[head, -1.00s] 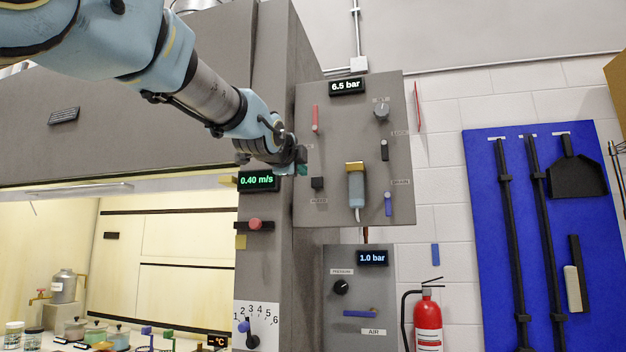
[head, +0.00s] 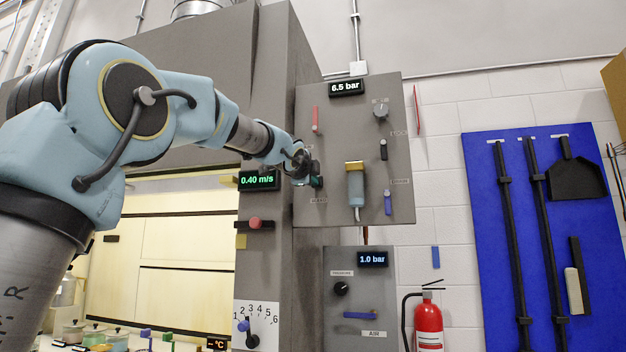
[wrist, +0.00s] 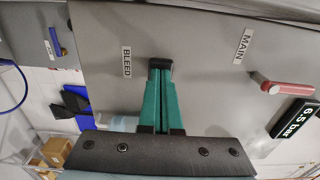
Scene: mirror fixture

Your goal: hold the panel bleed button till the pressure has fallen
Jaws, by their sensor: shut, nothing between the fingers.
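The grey panel (head: 335,130) hangs on the wall, and its display (head: 346,88) reads 6.5 bar. The black bleed button (wrist: 160,63) shows in the wrist view beside its BLEED label (wrist: 127,61). My gripper (head: 315,181) is at the panel's lower left, over the button in the head view. In the wrist view its green fingers (wrist: 159,76) are shut and empty, with their tips at the button. I cannot tell whether they touch it or whether it is pressed in.
The panel also carries a red MAIN lever (wrist: 281,84), a grey knob (head: 380,110), a blue-grey cylinder (head: 356,188) and a blue lever (head: 388,203). A lower panel (head: 335,262) shows 1.0 bar. A fume hood stands at left. A fire extinguisher (head: 428,325) stands below right.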

